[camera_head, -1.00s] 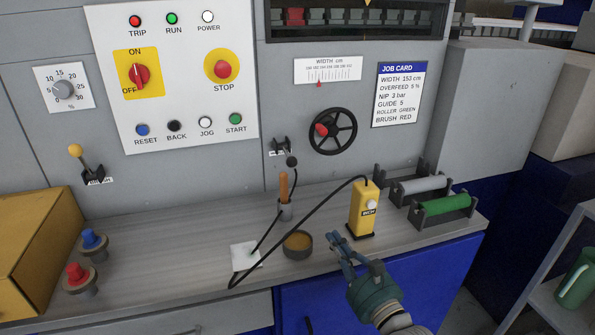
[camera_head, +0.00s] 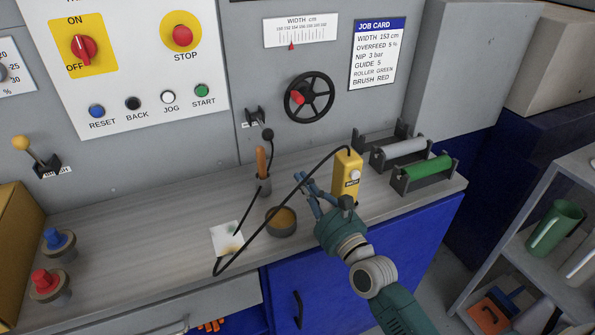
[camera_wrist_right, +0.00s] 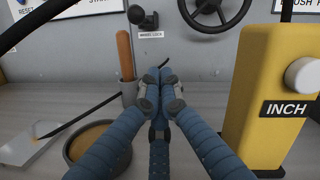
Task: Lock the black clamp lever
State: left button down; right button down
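The black clamp lever (camera_head: 267,134) sits on the grey panel left of the black handwheel (camera_head: 309,97). Its round knob hangs below a small bracket. In the right wrist view the black lever (camera_wrist_right: 143,18) shows at the top, above a small label that seems to read WHEEL LOCK. My right gripper (camera_head: 309,184) is over the bench, between the brown bowl and the yellow INCH box, apart from the lever and below it. In the wrist view its blue fingertips (camera_wrist_right: 160,88) meet with nothing visible between them. My left gripper is not in view.
A wooden-handled tool (camera_head: 261,163) stands in a holder below the lever. The yellow INCH box (camera_head: 346,178) stands right of my gripper, its black cable arching across the bench. The bowl (camera_head: 281,222) is close on the left. Rollers (camera_head: 424,170) lie at the right.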

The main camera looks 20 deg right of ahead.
aim_at(263, 128)
jog(key=w+a+r+p, duration=0.3)
jog(key=w+r, duration=0.1)
jog(key=w, duration=0.4)
jog(key=shift+r, duration=0.4)
jog(key=shift+w, duration=0.15)
jog(key=shift+r, duration=0.1)
